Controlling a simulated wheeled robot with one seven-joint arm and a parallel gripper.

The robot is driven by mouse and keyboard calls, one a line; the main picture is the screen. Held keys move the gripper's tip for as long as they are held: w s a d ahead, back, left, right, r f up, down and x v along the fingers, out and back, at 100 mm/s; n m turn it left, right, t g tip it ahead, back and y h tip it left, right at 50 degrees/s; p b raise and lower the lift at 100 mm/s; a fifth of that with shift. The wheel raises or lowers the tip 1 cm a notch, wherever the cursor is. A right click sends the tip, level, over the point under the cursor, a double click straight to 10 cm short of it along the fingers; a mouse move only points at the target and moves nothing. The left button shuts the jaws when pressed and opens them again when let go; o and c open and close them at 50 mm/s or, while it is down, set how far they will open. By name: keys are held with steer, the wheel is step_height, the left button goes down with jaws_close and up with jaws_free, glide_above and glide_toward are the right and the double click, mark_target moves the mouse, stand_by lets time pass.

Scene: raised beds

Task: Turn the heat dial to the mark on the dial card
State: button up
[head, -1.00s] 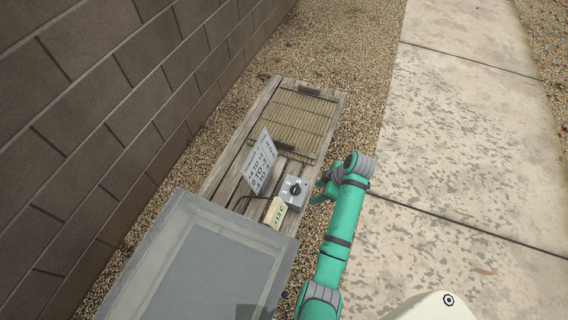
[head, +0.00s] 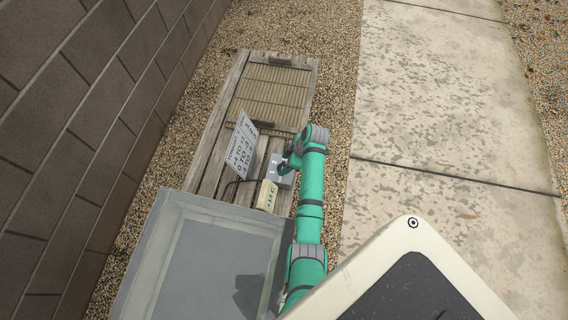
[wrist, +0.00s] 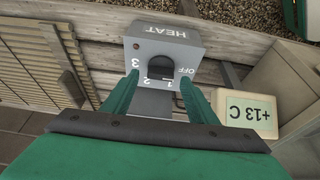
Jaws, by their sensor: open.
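The heat dial is a dark knob (wrist: 160,70) on a grey box (wrist: 163,40) labelled HEAT, with marks OFF, 1, 2 and 3. The knob's pointer direction is hard to tell. My gripper (wrist: 158,88) is open, its green fingers reaching toward the box on either side of the knob; I cannot tell whether they touch it. In the head view my gripper (head: 289,162) is at the grey box (head: 279,175) and partly covers it. The dial card (head: 242,146) is a tilted white board with printed lines, too small to read, left of the box.
A cream block reading +13 C (wrist: 250,112) stands beside the box; it also shows in the head view (head: 267,195). A slatted mat (head: 270,95) lies on the wooden bench (head: 205,165). A large grey-lidded container (head: 210,255) is in front, with a block wall (head: 70,120) at left.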

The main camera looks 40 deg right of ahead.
steer(key=shift+w+a+f, duration=0.1)
steer(key=shift+w+f, duration=0.1)
steer(key=shift+f, duration=0.45)
steer(key=shift+s, duration=0.15)
steer(key=c, duration=1.1)
steer(key=shift+o, duration=0.2)
